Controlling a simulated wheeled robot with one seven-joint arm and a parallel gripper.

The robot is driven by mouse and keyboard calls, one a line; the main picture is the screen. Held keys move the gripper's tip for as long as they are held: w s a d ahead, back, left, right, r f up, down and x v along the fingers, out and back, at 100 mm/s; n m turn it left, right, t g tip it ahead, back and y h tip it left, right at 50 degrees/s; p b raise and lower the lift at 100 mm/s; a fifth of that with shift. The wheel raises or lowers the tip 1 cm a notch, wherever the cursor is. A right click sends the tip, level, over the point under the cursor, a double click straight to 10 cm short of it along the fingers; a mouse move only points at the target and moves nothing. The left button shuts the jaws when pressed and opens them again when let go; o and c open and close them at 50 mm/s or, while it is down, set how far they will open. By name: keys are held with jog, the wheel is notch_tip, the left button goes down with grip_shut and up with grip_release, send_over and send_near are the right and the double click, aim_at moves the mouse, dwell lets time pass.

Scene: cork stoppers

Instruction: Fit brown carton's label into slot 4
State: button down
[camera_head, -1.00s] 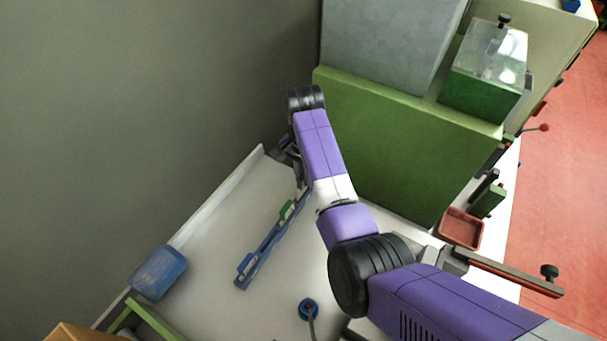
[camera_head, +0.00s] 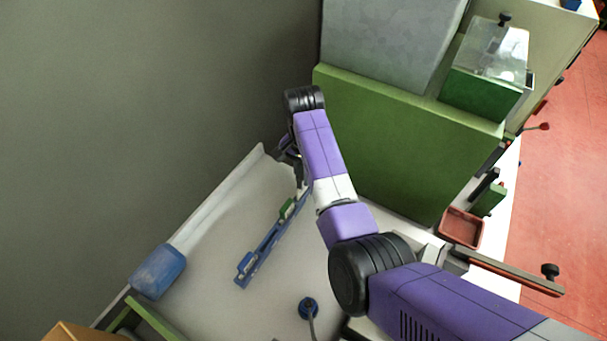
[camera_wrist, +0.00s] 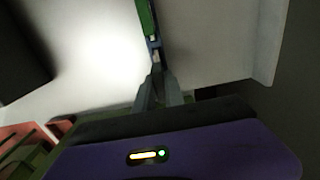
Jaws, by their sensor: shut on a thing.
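A long blue rail (camera_head: 262,250) lies on the white bench, with a green piece (camera_head: 287,208) at its far part and a raised blue piece at its near end. My gripper (camera_head: 301,183) is at the rail's far end, mostly hidden by my arm. In the wrist view, my gripper's fingers (camera_wrist: 157,80) are close together at the end of the rail (camera_wrist: 152,43), with the green piece (camera_wrist: 146,18) just beyond. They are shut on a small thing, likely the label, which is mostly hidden. Slot numbers cannot be read.
A green panel (camera_head: 400,150) stands close to the right of my arm. A red tray (camera_head: 461,228) is at right. The bench left of the rail is clear.

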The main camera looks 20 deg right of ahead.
jog(key=shift+f+b, duration=0.7)
jog(key=shift+f, duration=0.9)
dwell(1.3)
jog(key=c, duration=1.3)
grip_release()
jog(key=shift+c, duration=0.2)
jog(key=shift+r, duration=0.15)
notch_tip(320, 180, up, 8)
jog(key=shift+f+b, duration=0.2)
jog(key=shift+b, duration=0.2)
